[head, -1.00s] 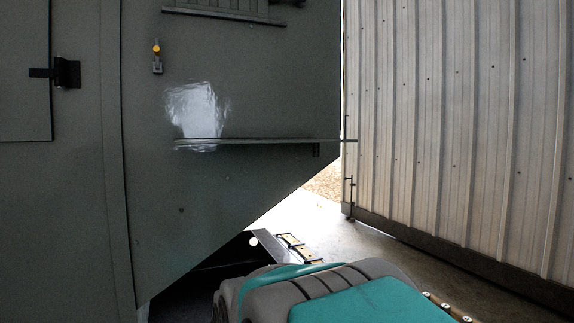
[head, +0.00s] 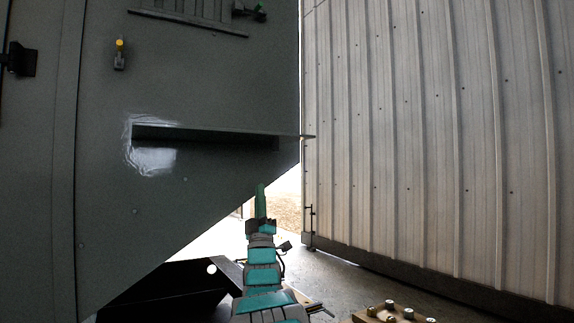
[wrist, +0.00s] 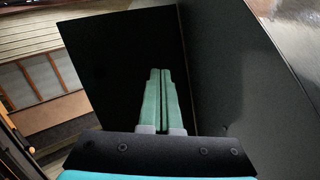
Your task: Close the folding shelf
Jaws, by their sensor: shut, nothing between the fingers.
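The folding shelf (head: 205,138) stands out from the grey enclosure wall (head: 210,75) in the head view, roughly level. Its dark underside shows as a narrow band, with a small bracket near its right end. My gripper (head: 260,188) is below the right part of the shelf, pointing upward. In the wrist view my gripper (wrist: 160,75) has its two green fingers together with nothing between them. A dark flat panel (wrist: 115,50), which looks like the shelf's underside, fills the view beyond the fingertips. Whether the fingertips touch it I cannot tell.
A yellow-topped latch (head: 119,55) and a vent (head: 190,12) are on the wall above the shelf. A ribbed metal wall (head: 420,130) stands to the right. A black angled part (head: 175,285) is low at left. Open floor (head: 345,275) lies between.

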